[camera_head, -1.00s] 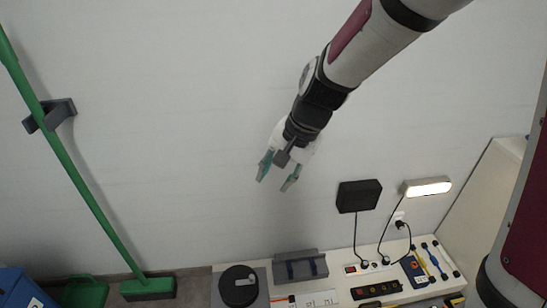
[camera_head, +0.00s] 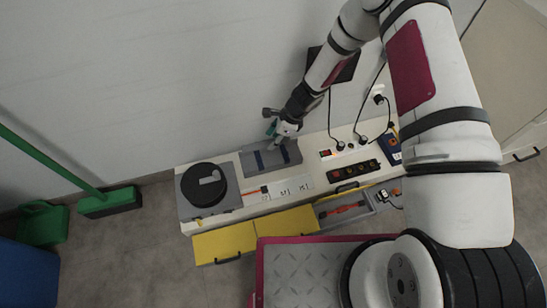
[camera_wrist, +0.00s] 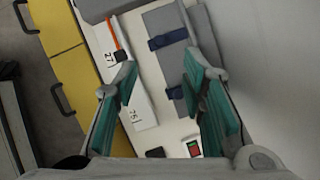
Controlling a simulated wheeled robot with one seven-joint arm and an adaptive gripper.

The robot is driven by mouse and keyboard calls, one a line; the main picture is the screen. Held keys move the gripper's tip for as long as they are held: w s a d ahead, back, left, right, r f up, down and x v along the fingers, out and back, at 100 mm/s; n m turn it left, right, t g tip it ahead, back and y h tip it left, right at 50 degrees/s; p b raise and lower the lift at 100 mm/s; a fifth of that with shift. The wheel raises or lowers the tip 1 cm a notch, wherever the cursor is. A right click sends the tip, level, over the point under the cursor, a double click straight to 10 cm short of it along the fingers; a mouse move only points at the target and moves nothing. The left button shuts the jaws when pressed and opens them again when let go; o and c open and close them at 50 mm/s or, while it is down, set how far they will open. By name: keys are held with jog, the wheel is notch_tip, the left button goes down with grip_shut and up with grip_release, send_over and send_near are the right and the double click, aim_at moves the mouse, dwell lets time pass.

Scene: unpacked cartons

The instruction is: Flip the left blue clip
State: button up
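A grey case (camera_head: 272,158) with two blue clips lies on the white bench against the wall. The left blue clip (camera_head: 259,160) is the upper one in the wrist view (camera_wrist: 168,39). The other blue clip (camera_head: 283,153) is lower in the wrist view (camera_wrist: 175,92). My gripper (camera_head: 278,134) is above the case's wall side, nearer its right part in the head view. In the wrist view my gripper (camera_wrist: 160,64) is open and empty, its teal-padded fingers apart on both sides of the case's clip side. I cannot tell the exact height; no contact with a clip shows.
A black round object (camera_head: 204,184) sits at the bench's left end. Yellow drawers (camera_head: 225,242) are below, one grey drawer (camera_head: 345,209) open. Cables hang at right.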

aim_at(260, 160)
jog(key=b+x, duration=0.1)
jog(key=x, duration=0.4)
jog(key=b+x, duration=0.2)
jog(key=x, duration=0.3)
jog(key=d+b+x, duration=0.1)
jog(key=b+x, duration=0.1)
jog(key=x, duration=0.2)
jog(key=shift+s+f, duration=0.1)
jog(key=shift+f, duration=0.5)
grip_shut()
